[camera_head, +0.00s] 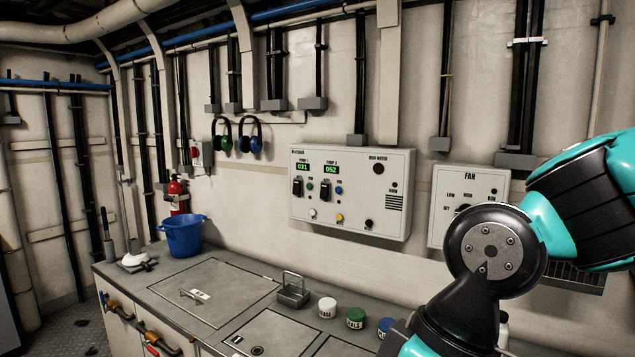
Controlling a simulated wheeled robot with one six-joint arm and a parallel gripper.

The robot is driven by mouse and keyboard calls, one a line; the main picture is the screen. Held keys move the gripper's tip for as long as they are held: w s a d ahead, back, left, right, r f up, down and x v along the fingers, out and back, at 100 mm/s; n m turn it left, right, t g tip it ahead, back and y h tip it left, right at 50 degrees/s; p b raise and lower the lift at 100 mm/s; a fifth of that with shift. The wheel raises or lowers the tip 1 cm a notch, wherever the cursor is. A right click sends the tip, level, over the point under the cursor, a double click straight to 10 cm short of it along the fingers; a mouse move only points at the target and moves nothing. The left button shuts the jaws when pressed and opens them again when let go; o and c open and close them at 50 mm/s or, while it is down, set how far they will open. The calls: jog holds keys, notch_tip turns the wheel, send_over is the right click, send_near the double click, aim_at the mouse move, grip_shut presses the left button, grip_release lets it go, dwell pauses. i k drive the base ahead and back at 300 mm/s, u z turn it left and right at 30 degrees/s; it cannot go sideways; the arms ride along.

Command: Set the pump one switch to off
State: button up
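A light grey control panel (350,215) is fixed to the wall in the middle of the view. Its left part is labelled PUMP 1, with a green display (302,167) that seems to read 031. Below that display is the black pump one switch (298,186); its setting is too small to tell. A similar black pump two switch (326,191) sits to its right under another green display (331,170). My teal and black arm fills the right side, apart from the panel. My gripper is not in view.
A fan panel (480,186) is right of the control panel, partly behind my arm. The grey counter (140,272) below holds a blue bucket (183,236), a metal holder (293,290) and several lidded jars (327,307). A red extinguisher (175,190) and ear defenders (250,138) hang left. The space before the panel is clear.

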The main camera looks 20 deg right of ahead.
aim_at(296, 184)
jog(key=z, duration=0.05)
jog(key=i, duration=0.25)
jog(key=u, duration=0.5)
jog(key=k, duration=1.25)
jog(key=u, duration=1.05)
jog(key=i, duration=3.4)
jog(key=z, duration=0.35)
jog(key=i, duration=0.85)
jog(key=z, duration=1.85)
jog(key=i, duration=1)
jog(key=z, duration=0.85)
